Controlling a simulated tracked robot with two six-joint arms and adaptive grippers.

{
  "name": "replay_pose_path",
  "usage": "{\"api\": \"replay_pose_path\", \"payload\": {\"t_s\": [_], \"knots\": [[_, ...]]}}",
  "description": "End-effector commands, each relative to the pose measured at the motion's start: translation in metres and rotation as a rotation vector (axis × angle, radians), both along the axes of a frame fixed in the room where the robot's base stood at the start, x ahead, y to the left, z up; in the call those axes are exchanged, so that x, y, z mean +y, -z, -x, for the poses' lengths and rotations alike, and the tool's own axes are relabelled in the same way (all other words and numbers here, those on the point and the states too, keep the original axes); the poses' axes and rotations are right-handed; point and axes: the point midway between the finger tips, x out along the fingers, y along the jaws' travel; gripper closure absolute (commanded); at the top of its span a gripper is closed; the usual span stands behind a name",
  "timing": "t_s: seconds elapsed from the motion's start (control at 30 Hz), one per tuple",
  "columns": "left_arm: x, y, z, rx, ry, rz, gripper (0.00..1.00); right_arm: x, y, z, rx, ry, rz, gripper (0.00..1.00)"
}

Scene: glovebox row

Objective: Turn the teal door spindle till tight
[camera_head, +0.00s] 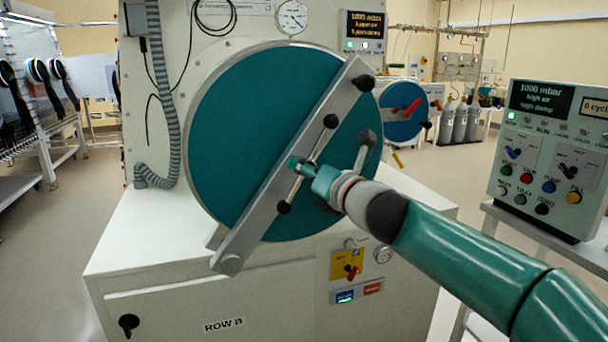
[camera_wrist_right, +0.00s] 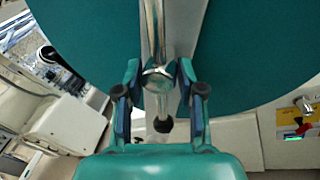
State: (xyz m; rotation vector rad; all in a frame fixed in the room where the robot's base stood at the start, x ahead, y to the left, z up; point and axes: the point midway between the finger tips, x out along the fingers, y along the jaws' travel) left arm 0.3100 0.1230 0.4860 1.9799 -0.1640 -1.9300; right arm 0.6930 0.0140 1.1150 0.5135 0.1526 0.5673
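The large round teal door (camera_head: 235,110) closes the front of a white chamber, with a grey bar (camera_head: 250,210) slanting across it. At its centre is the spindle, a thin metal cross handle (camera_head: 309,153) with black knobs at both ends, tilted in the head view. My right gripper (camera_head: 306,168) is at the handle's middle. In the wrist view its fingers (camera_wrist_right: 159,70) stand on both sides of the spindle hub (camera_wrist_right: 157,72), their tips appearing to touch it. The handle runs between them, with a black knob (camera_wrist_right: 163,125) nearer the palm. My left gripper is not in view.
A control panel (camera_head: 550,150) stands on a stand at the right. A grey hose (camera_head: 172,90) hangs on the chamber's left. The floor (camera_head: 50,260) at left is clear.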

Motion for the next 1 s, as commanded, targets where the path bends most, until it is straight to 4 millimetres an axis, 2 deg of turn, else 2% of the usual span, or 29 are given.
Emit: {"api": "replay_pose_path", "payload": {"t_s": [0.17, 0.37, 0.7, 0.83, 1.0], "knots": [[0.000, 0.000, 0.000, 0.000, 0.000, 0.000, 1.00, -0.004, -0.001, 0.006, 0.000, -0.001, 0.000, 0.62], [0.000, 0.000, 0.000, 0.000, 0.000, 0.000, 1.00, -0.014, -0.001, 0.023, 0.001, -0.001, -0.002, 0.62], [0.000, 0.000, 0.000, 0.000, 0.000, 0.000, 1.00, -0.051, 0.001, 0.081, 0.001, 0.000, -0.001, 0.62], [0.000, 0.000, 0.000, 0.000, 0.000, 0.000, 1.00, -0.060, 0.002, 0.095, 0.002, -0.001, 0.000, 0.62], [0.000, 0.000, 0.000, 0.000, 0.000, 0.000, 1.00, -0.064, 0.003, 0.102, 0.003, -0.002, 0.001, 0.62]]}}
